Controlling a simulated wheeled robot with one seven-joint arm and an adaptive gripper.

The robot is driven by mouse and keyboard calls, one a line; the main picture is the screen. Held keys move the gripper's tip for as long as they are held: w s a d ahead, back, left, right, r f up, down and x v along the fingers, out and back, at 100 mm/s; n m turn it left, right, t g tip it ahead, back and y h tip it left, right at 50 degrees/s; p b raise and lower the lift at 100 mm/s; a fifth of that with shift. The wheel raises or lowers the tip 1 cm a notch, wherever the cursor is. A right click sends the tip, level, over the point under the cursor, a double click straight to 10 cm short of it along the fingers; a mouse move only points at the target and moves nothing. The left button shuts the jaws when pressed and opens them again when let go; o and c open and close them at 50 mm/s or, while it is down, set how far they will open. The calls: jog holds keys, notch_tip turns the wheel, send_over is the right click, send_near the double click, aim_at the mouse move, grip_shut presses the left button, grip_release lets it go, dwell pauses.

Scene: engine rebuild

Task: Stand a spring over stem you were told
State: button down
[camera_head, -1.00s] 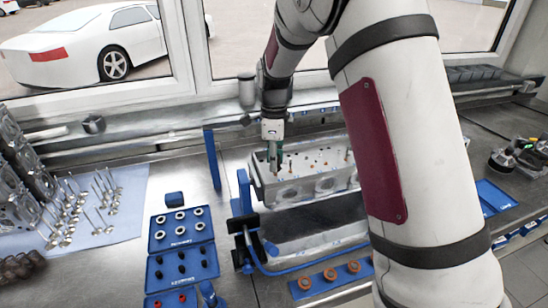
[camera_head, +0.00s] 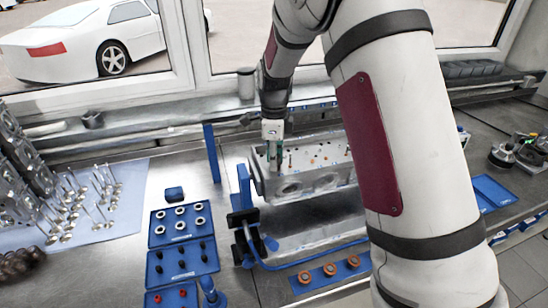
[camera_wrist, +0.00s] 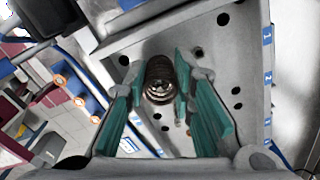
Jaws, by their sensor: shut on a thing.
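My gripper (camera_head: 272,160) points down over the left end of the cylinder head (camera_head: 300,170). In the wrist view its green fingers (camera_wrist: 160,95) are shut on a dark coil spring (camera_wrist: 159,72), which stands along the line of the fingers. The spring's far end is near or at the head's top face; I cannot tell whether it touches. Any stem inside or below the spring is hidden. The wrist view shows the head's grey face (camera_wrist: 215,60) with dark holes and blue number tags (camera_wrist: 267,78).
Blue trays (camera_head: 160,228) with rings and small dark parts stand to the left. Several valves (camera_head: 75,205) lie on a pale cloth at the far left. A blue strip (camera_head: 310,285) with orange-topped springs (camera_head: 330,270) lies in front. A blue stand frames the head.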

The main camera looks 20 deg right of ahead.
jog(key=c, duration=1.3)
grip_release()
notch_tip(320, 180, up, 12)
jog(key=s+r+n+t, duration=0.2)
jog(key=s+r+n, duration=0.4)
jog(key=s, duration=0.1)
jog(key=shift+s+d+r+n+t+b, duration=0.1)
jog(key=shift+s+n+t+b, duration=0.35)
jog(key=shift+s+n, duration=2.8)
jog(key=shift+s+r+n+t+b, duration=0.15)
jog(key=shift+s+n+t, duration=0.6)
jog(key=shift+s+n, duration=2.45)
jog(key=shift+s+d+r+n+t+b, duration=0.1)
jog(key=shift+s+n+t+b, duration=0.4)
jog(key=shift+s+n, duration=2.7)
